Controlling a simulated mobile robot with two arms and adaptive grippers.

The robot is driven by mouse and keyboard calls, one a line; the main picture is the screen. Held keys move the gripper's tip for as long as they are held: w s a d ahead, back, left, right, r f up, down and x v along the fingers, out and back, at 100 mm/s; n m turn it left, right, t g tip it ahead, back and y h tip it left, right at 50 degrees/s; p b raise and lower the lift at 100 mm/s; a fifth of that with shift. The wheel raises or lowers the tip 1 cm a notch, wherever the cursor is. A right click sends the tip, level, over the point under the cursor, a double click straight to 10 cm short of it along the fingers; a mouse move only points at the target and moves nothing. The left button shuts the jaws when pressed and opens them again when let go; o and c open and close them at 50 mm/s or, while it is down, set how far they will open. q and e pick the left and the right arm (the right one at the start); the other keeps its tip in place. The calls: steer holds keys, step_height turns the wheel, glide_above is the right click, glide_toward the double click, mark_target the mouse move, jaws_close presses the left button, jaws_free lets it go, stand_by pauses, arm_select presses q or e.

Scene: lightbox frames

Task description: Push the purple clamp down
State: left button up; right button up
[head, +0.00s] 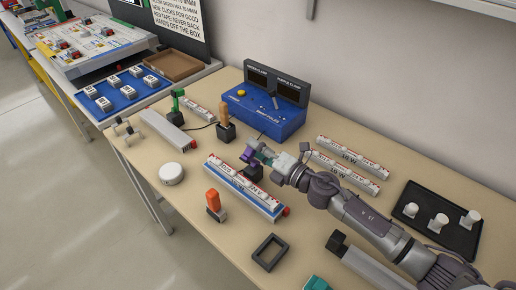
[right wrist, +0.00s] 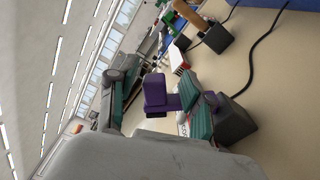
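The purple clamp (right wrist: 160,94) shows in the right wrist view as a bent purple lever above a dark block base (right wrist: 234,121). In the head view its purple part (head: 266,153) is small and partly hidden by my right gripper (head: 257,158). My right gripper also fills the middle of the right wrist view (right wrist: 158,100), with its teal-padded fingers apart on either side of the purple lever. The lever is close to the right-hand finger; whether they touch I cannot tell. A gap shows on the other side. My left gripper is not in view.
A blue and white lightbox bar (head: 238,190) lies just below the gripper. An orange clamp (head: 213,203), a wooden-handled clamp (head: 226,124) and a green clamp (head: 178,105) stand nearby. A blue console (head: 262,115) stands behind. A black frame (head: 269,252) lies in front.

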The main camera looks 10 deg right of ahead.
steer(key=shift+d, duration=0.2)
steer(key=shift+s+d+f, duration=0.1)
steer(key=shift+s+d, duration=0.05)
steer(key=shift+d, duration=0.1)
steer(key=v, duration=1.1)
steer(key=shift+s, duration=0.2)
